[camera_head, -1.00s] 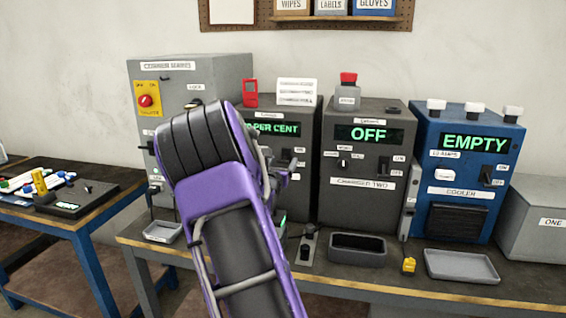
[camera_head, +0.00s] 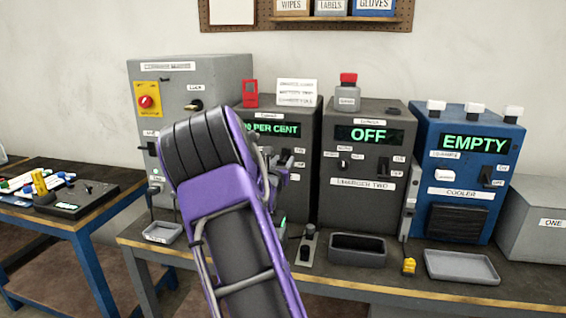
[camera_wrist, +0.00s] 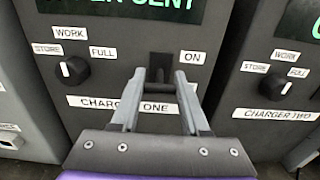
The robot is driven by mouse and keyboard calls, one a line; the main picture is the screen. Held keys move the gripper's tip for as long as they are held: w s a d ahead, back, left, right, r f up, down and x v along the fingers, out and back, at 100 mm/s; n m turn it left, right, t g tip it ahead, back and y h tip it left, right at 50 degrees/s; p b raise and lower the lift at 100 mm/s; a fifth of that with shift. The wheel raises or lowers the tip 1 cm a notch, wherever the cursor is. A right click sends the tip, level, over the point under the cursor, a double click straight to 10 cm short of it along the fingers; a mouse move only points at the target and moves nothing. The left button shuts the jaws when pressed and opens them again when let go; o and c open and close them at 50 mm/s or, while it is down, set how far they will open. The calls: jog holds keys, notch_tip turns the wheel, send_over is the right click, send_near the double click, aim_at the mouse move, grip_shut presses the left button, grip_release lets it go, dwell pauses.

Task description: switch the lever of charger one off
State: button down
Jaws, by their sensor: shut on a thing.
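Charger one (camera_wrist: 215,22) is a dark grey box with a green display, which reads PER CENT in the part that shows. Its black lever (camera_wrist: 161,62) stands beside the ON label, between the fingertips of my gripper (camera_wrist: 160,76). My gripper is shut on this lever. The fingers hide the lever's lower part and some of the CHARGER ONE label. In the head view, charger one (camera_head: 304,190) is partly hidden behind my purple arm, and my gripper (camera_head: 282,172) is at its front.
Charger two (camera_head: 365,210), reading OFF, stands close on the right, with a blue cooler (camera_head: 455,222) reading EMPTY beyond it. A grey cabinet (camera_head: 215,75) is on the left. A black tray (camera_head: 357,250) and a grey tray (camera_head: 462,267) lie along the bench front.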

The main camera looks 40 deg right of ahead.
jog(key=f+h+b, duration=0.1)
jog(key=b, duration=0.2)
jog(key=shift+f+t, duration=0.25)
jog(key=shift+t, duration=0.15)
jog(key=shift+r+h, duration=0.2)
jog(key=shift+h, duration=0.1)
jog(key=shift+f+t+h+p, duration=0.3)
jog(key=shift+t+h, duration=0.2)
jog(key=shift+t, duration=0.4)
jog(key=shift+c, duration=2)
grip_release()
jog(key=v, duration=1.7)
jog(key=shift+a+p, duration=0.15)
jog(key=shift+p, duration=0.25)
